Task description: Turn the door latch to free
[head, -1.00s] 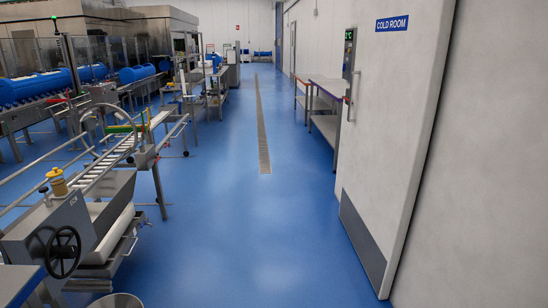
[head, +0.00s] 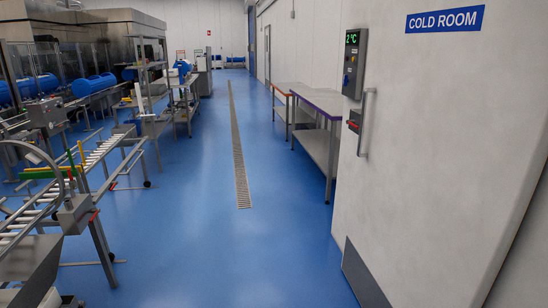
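The white cold room door (head: 433,130) stands at the right and looks shut, with a blue "COLD ROOM" sign (head: 445,19). A long vertical metal handle (head: 368,120) is on its left side. A small latch with a red part (head: 354,125) sits beside the handle, below a grey control box (head: 354,62) with a green "2 °C" display. The latch is too small to read its setting clearly. Neither of my grippers is in view.
Steel tables (head: 322,104) stand along the right wall beyond the door. A roller conveyor (head: 92,160) and machinery line the left. The blue floor (head: 215,245) between is clear, with a long drain grate (head: 237,150).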

